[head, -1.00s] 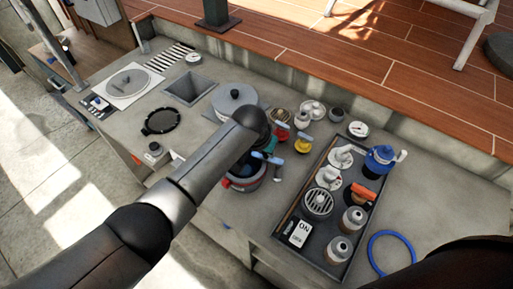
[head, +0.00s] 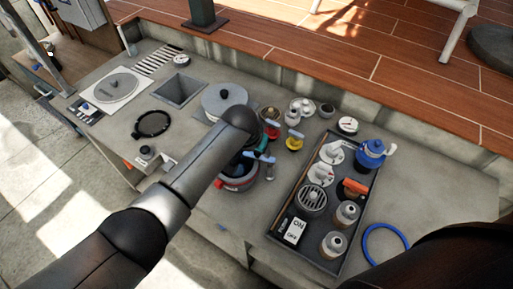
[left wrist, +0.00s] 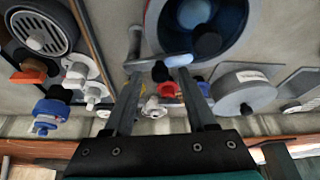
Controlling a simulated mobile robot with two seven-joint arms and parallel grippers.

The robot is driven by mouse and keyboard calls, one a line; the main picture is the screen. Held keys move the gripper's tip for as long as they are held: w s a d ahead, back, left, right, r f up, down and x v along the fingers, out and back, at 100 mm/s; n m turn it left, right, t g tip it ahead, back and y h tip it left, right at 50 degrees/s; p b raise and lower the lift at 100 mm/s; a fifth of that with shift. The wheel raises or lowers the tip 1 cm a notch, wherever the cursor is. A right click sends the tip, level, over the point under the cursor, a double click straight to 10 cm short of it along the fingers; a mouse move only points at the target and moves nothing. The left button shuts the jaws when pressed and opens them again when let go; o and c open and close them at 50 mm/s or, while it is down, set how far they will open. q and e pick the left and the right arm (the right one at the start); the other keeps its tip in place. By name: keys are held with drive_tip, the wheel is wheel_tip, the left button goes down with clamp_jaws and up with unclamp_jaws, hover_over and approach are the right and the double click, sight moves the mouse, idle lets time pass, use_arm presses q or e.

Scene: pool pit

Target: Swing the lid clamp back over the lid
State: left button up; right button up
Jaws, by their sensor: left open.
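A round pot with a red and grey rim and a dark blue inside (head: 238,183) stands on the counter, partly behind my left forearm. It fills the top of the left wrist view (left wrist: 151,14). A light-blue bar-shaped handle (left wrist: 178,60) lies at its near edge, by the right fingertip of my left gripper (left wrist: 158,48); it also shows in the head view (head: 264,157). My left gripper is open, and I cannot tell whether it touches the handle. I cannot make out which part is the lid clamp. My right gripper is out of view.
A grey lidded pot (head: 224,98) stands behind my left wrist. A yellow valve with a blue handle (head: 294,143) is close by. A dark tray (head: 272,233) of fittings lies to the right, with a blue ring (head: 385,243) beyond. A square basin (head: 180,90) opens at the left.

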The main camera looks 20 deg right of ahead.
use_arm(q)
drive_tip(key=shift+r, duration=0.1)
drive_tip(key=shift+s+a+r, duration=0.15)
drive_tip(key=shift+a+r, duration=0.05)
drive_tip(key=shift+r, duration=0.35)
drive_tip(key=p+v, duration=0.2)
drive_tip(key=v, duration=1.2)
drive_tip(key=shift+f, duration=0.1)
